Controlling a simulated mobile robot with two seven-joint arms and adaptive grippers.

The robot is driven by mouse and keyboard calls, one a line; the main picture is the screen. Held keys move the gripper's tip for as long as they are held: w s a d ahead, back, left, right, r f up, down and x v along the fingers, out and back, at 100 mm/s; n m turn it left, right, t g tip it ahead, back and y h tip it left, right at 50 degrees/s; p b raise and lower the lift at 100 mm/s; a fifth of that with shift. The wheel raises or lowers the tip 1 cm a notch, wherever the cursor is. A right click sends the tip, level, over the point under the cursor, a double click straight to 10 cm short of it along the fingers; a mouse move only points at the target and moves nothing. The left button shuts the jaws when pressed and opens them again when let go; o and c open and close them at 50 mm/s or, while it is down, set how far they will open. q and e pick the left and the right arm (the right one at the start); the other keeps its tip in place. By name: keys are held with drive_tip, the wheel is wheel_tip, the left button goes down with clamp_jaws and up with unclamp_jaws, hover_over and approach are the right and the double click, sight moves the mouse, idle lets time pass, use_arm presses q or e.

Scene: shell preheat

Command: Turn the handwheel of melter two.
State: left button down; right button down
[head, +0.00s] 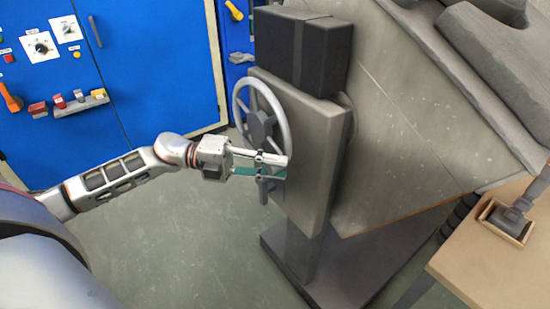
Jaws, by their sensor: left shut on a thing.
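The handwheel (236,101) is a grey spoked wheel with a dark hub, mounted on the left face of a grey gearbox plate (316,150) on the large grey melter (400,120). My left gripper (282,167) reaches in from the left and is shut on the lower part of the wheel's rim. Its fingers cover that part of the rim and some of the lower spokes. I cannot read any number on the melter. My right gripper is not in view.
A blue cabinet (150,80) with dials, switches and an orange handle stands behind at the left. A wooden table (480,255) with a small tray (507,222) is at the lower right. Open green-grey floor (170,260) lies below my left arm.

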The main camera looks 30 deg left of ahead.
use_arm(q)
drive_tip(key=shift+w+a+f+m+g+y, duration=0.1)
drive_tip(key=shift+a+f+m+g+y, duration=0.05)
drive_tip(key=shift+f+m+y, duration=0.3)
drive_tip(key=shift+a+f+m+g+y, duration=0.15)
drive_tip(key=shift+f+m, duration=0.1)
drive_tip(key=shift+f, duration=0.3)
drive_tip(key=c, duration=1.8)
unclamp_jaws()
drive_tip(key=shift+v, duration=6)
